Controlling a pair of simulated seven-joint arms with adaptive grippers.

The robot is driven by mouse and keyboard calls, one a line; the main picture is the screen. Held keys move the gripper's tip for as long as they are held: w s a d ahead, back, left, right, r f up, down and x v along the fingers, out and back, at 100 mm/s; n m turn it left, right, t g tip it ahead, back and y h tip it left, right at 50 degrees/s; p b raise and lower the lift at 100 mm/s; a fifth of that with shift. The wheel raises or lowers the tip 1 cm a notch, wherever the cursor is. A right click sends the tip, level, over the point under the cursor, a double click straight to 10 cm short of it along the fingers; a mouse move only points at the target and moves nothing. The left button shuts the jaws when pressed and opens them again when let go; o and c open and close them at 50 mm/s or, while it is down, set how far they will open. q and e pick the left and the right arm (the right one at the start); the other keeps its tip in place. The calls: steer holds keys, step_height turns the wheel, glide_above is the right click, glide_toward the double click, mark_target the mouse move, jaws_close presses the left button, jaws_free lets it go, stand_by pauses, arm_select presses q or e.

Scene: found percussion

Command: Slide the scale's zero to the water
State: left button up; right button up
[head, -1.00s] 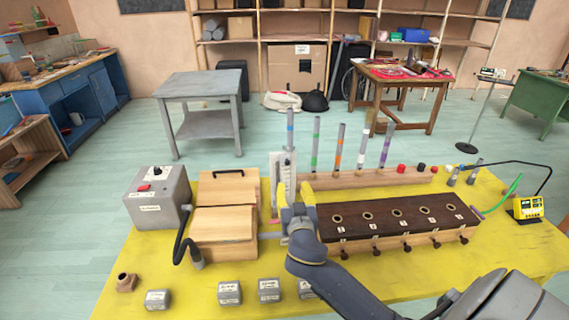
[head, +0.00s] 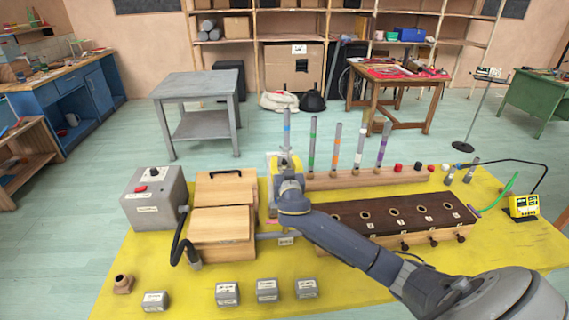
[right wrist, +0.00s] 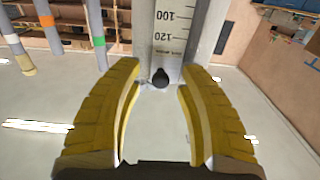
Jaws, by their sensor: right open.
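The white scale (right wrist: 172,28) with black marks, 100 and 120 among them, fills the top middle of the right wrist view. A dark round knob (right wrist: 160,78) sits at its lower end there. My right gripper (right wrist: 160,72) is open, its yellow fingers on either side of the knob with gaps showing. In the head view my right gripper (head: 285,162) is in front of the scale and hides most of it. An upright tube with a blue band (head: 287,126) rises behind the gripper. The water level cannot be made out. My left gripper is not in view.
A dark-topped wooden block with numbered holes (head: 388,213) stands right of the scale. Several banded tubes stand in a wooden rail (head: 372,177) behind it. A wooden box (head: 222,225) and a grey box (head: 153,200) stand left. Small labelled blocks lie along the front.

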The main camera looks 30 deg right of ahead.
steer(key=shift+o, duration=0.2)
steer(key=shift+w+d, duration=0.1)
steer(key=shift+w, duration=0.05)
jaws_close()
stand_by(0.5)
